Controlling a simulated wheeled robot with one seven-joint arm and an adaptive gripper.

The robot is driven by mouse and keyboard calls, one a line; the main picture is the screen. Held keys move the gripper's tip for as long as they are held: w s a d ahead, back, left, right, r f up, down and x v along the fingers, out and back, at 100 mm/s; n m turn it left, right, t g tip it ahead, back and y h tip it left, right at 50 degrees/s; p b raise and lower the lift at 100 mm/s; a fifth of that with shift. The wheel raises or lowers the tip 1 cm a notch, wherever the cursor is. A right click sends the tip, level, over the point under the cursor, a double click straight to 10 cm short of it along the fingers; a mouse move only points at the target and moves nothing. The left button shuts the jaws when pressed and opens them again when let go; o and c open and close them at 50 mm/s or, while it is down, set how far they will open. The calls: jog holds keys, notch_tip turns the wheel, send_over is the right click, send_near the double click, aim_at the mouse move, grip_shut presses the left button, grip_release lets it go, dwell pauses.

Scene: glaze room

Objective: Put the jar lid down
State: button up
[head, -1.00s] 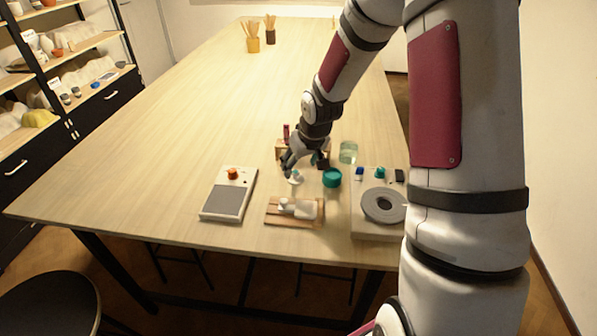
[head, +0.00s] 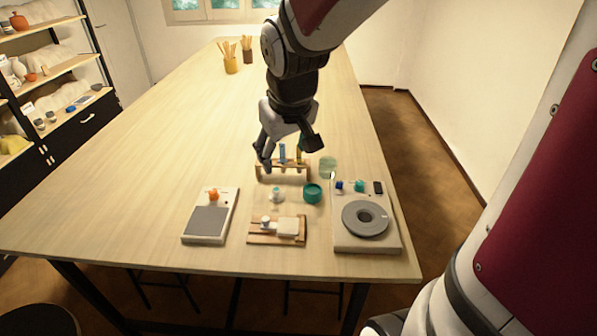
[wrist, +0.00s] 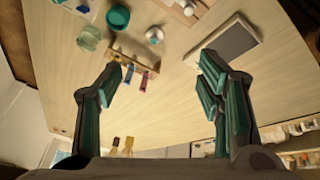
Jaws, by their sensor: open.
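A small white round lid with a knob (head: 276,195) rests on the table, between the wooden rack and the wooden board. I take it to be the jar lid; it also shows in the wrist view (wrist: 154,36). A teal round container (head: 312,193) stands just right of it, apart from it, and shows in the wrist view (wrist: 118,18). My gripper (head: 288,154) is open and empty, raised above the table behind the lid. In the wrist view my gripper's fingers (wrist: 160,78) are spread wide with nothing between them.
A low wooden rack (head: 268,178) with coloured vials stands below my gripper. A glass jar (head: 327,167) stands to its right. A wheel unit (head: 345,243), a wooden board (head: 262,240) and a grey-topped device (head: 208,222) line the front. The table's left side is clear.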

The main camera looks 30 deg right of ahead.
jog(key=s+a+r, duration=0.3)
jog(key=s, duration=0.5)
jog(key=s+a+r+t+y, duration=0.1)
jog(key=s+r, duration=0.3)
jog(key=s, duration=0.5)
jog(key=shift+a+r, duration=0.15)
jog(key=shift+a, duration=0.75)
